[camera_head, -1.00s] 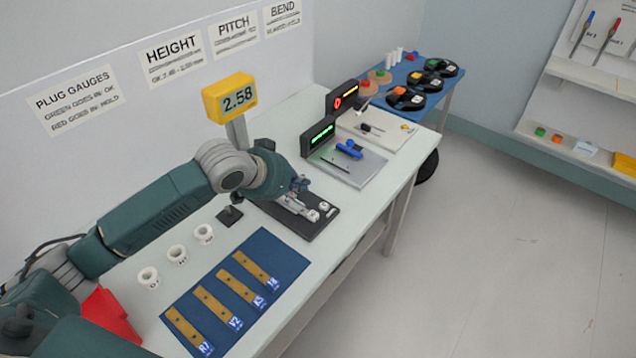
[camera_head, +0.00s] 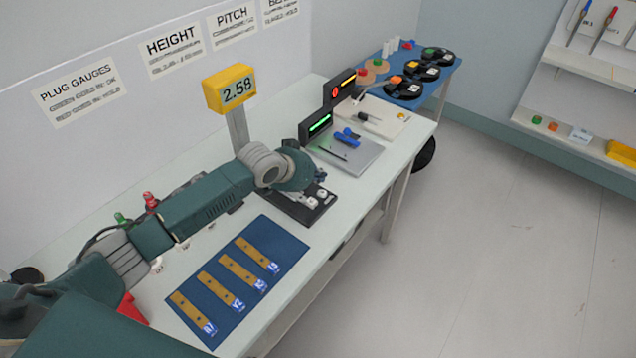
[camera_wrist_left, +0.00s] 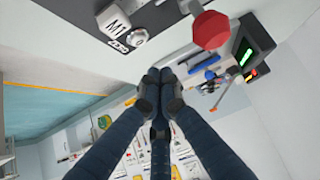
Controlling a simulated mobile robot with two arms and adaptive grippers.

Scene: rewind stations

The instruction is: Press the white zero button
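In the left wrist view, a round white button (camera_wrist_left: 139,38) with a mark like a 0 sits beside a white block marked M1 (camera_wrist_left: 113,22), with a small dark label below them. My left gripper (camera_wrist_left: 160,74) has its fingertips together and empty, apart from the button and below it in the picture. In the head view, my left gripper (camera_head: 318,176) is over the dark fixture base (camera_head: 308,212), which has small white parts (camera_head: 321,193) on it. I cannot tell there which part is the button. The arm hides much of the fixture. My right gripper is out of view.
A yellow display reading 2.58 (camera_head: 237,90) stands behind the arm. A red knob (camera_wrist_left: 210,29) is near my fingers in the wrist view. A blue mat (camera_head: 213,325) with several strips lies in front. A grey plate (camera_head: 352,169) with blue clamp lies beyond.

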